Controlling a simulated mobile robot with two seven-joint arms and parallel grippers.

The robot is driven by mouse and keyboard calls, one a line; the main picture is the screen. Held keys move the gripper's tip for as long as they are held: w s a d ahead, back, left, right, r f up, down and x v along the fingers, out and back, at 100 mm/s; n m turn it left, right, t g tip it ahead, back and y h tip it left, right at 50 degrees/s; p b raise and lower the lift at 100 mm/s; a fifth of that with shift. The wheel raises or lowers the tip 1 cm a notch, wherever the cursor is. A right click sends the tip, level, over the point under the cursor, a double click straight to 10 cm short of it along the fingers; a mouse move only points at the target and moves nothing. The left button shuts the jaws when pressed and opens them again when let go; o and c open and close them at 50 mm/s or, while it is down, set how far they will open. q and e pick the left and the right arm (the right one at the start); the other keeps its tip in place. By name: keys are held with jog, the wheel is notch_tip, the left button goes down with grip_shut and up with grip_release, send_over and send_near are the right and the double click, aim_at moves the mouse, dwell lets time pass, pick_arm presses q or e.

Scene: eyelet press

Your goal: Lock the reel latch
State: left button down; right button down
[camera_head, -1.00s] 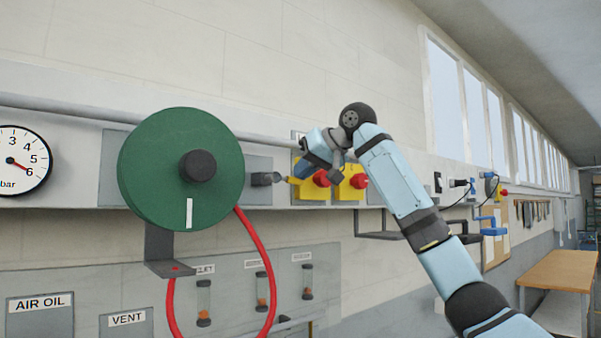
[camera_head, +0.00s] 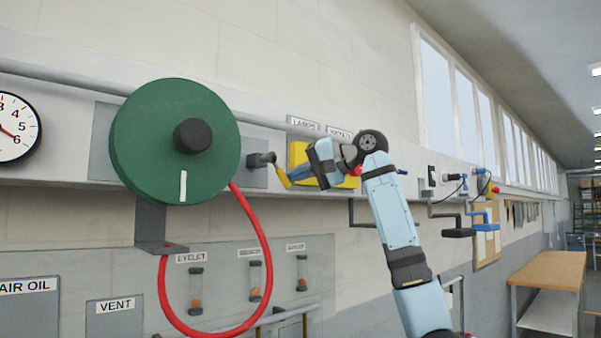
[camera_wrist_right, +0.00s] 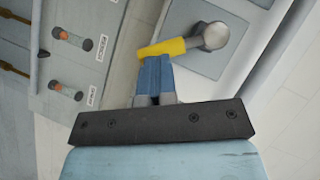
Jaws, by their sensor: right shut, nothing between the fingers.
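The green reel (camera_head: 150,140) with a dark hub and a white mark hangs on the wall panel at left in the head view. The reel latch (camera_head: 283,178) is right of it, a yellow lever slanting down-right from a dark grey pivot. It also shows in the right wrist view as a yellow lever (camera_wrist_right: 162,48) beside a round metal pivot. My right gripper (camera_head: 291,174) is shut and empty, its blue fingertips at the lever. In the right wrist view the fingertips (camera_wrist_right: 155,60) appear against the lever's edge; contact is uncertain. My left gripper is out of view.
A yellow box (camera_head: 300,153) is on the wall behind my right gripper. A red hose (camera_head: 266,255) loops below the reel. A grey bracket (camera_head: 151,225) sticks out under it. A pressure gauge (camera_head: 14,128) is at far left, and a wooden table (camera_head: 548,270) stands at right.

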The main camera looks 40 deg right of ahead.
aim_at(288, 184)
jog(key=a+f+m+y+b, duration=0.1)
jog(key=m, duration=0.1)
jog(key=a+f+m+t+y+b, duration=0.1)
jog(key=shift+f+m+t+y, duration=0.2)
jog(key=shift+m+t+y, duration=0.1)
jog(key=shift+m, duration=0.1)
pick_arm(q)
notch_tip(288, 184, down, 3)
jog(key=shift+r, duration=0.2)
pick_arm(e)
jog(key=shift+a+f, duration=0.1)
jog(key=shift+a, duration=0.3)
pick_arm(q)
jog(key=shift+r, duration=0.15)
